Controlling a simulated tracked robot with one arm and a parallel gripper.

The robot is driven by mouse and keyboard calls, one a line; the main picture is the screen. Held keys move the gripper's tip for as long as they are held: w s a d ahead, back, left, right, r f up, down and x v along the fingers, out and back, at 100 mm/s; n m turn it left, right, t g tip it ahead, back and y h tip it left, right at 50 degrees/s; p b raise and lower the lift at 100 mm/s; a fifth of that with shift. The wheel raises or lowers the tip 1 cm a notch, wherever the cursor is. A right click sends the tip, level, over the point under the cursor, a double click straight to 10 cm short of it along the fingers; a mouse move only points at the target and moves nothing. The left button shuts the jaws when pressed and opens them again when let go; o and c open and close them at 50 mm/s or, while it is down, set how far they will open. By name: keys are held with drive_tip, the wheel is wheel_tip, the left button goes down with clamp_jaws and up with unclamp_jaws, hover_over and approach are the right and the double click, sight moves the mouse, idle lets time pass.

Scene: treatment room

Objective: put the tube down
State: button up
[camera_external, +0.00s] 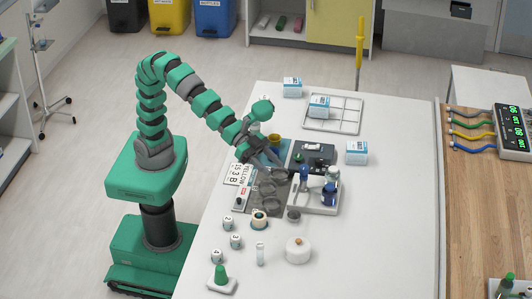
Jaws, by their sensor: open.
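My gripper (280,170) reaches over the middle of the white table, just left of the grey organiser. Its fingers are open. I cannot make out a tube between them; the arm and nearby items crowd that spot. A small, pale, clear tube (260,254) stands upright near the front of the table, well away from my gripper. I cannot tell whether it is the task's tube.
The grey organiser (318,207) holds bottles. Dark dishes (267,188) lie below my gripper. A compartment tray (347,112) and boxes (357,153) are behind. The table's right side is clear.

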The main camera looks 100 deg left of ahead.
drive_tip(key=a+r+n+t+y, duration=0.2)
drive_tip(key=a+r+n+y, duration=0.1)
drive_tip(key=a+r, duration=1.4)
drive_tip(key=s+a+r+n+y, duration=0.1)
drive_tip(key=s+a+r, duration=0.2)
drive_tip(key=a, duration=0.3)
drive_tip(key=s+a+r+n+y, duration=0.1)
drive_tip(key=s+a+r, duration=0.3)
drive_tip(key=a, duration=0.3)
drive_tip(key=s+a+r+t+y, duration=0.1)
drive_tip(key=s+a+r+y, duration=0.1)
drive_tip(key=a, duration=0.4)
drive_tip(key=shift+s+a+r+n, duration=0.4)
drive_tip(key=shift+s+r, duration=0.45)
drive_tip(key=shift+s, duration=0.35)
wheel_tip(320, 180, up, 4)
drive_tip(key=p, duration=0.4)
drive_tip(key=shift+r, duration=0.2)
